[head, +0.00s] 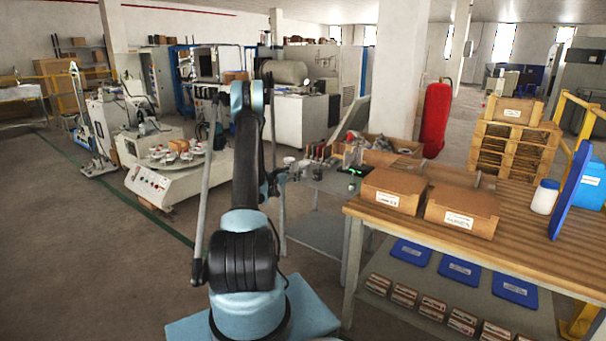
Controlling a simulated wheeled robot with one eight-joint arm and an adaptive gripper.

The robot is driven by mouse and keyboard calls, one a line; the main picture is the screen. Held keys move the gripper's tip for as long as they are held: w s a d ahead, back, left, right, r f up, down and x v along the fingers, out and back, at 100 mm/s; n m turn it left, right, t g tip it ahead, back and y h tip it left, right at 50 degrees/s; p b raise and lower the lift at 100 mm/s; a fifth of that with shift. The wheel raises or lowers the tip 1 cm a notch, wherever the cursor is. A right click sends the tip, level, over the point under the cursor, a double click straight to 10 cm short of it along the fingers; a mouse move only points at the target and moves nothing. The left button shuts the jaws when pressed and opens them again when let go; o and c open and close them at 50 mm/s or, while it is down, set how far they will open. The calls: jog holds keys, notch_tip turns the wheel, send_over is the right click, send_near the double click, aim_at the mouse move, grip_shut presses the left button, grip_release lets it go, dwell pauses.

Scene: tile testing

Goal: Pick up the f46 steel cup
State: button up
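Small grey cup-like items stand on the grey metal cart, one (290,161) at its left end and another (316,171) nearer its front edge. They are too small to tell which is the f46 steel cup. My arm rises in the middle of the head view and reaches toward the left end of the cart. What seems to be my gripper (277,180) shows in part beside the cart's left end, close to the left cup-like item. The arm hides much of it. Its fingers are not clear, and I see nothing held.
The grey cart (335,184) also bears several small upright items and a green-topped tool (353,172). A wooden workbench (420,228) with two cardboard boxes (462,205) stands close on the right. A white machine (165,185) stands left. The floor at front left is clear.

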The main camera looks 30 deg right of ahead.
aim_at(304, 170)
jog(key=x, duration=0.5)
jog(key=shift+w+d, duration=0.15)
jog(key=shift+d, duration=0.1)
jog(key=shift+f+x, duration=0.2)
jog(key=shift+x, duration=2.45)
jog(key=c, duration=0.9)
